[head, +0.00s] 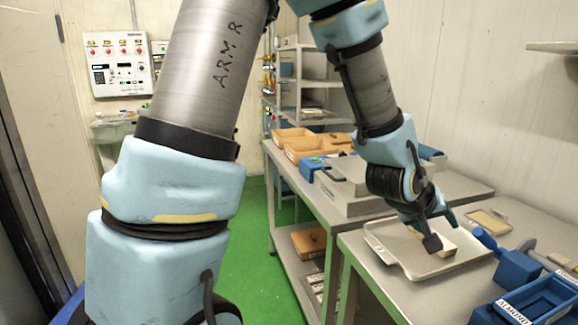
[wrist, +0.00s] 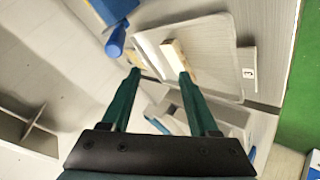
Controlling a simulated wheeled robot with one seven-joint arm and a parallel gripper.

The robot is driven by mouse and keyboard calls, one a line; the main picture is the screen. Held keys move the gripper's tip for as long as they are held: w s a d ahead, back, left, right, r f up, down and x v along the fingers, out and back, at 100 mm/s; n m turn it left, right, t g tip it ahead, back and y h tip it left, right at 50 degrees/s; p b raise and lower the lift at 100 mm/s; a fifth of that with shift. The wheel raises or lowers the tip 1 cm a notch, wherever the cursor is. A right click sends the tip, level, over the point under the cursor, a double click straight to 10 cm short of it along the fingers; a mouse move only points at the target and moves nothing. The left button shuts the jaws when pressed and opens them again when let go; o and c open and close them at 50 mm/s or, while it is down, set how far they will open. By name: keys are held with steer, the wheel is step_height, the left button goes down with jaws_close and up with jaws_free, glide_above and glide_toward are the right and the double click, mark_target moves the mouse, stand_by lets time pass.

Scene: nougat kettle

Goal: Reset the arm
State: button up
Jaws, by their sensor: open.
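My gripper (head: 441,230) is at the end of my arm, above a shallow metal tray (head: 399,263) on the right-hand table. Its jaws are open, and the wrist view shows its two green fingers apart (wrist: 159,75). A pale beige block (head: 447,249) is on the tray, partly hidden behind the near finger. In the wrist view the block (wrist: 177,56) shows just beyond the right fingertip, not between the fingers. I cannot tell whether the finger touches it. The tray also shows in the wrist view (wrist: 215,35).
A blue bin labelled almond (head: 541,300) and a blue scoop-like tool (head: 487,238) are right of the tray. A smaller tray (head: 489,222) lies behind. Orange bins (head: 293,137) and a grey lidded box (head: 345,190) are on the far table. Green floor (head: 256,240) is clear at left.

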steer(key=w+a+f+n+y, duration=0.1)
steer(key=w+a+y, duration=0.25)
steer(key=a, duration=0.85)
steer(key=w+a+f+y, duration=0.15)
steer(key=w+a, duration=0.25)
steer(key=a, duration=0.7)
steer(key=s+a+n+g+y, duration=0.1)
steer(key=s+a+g+y, duration=0.2)
steer(key=a, duration=1.3)
steer(key=shift+s+a, duration=0.15)
steer(key=shift+s, duration=1.05)
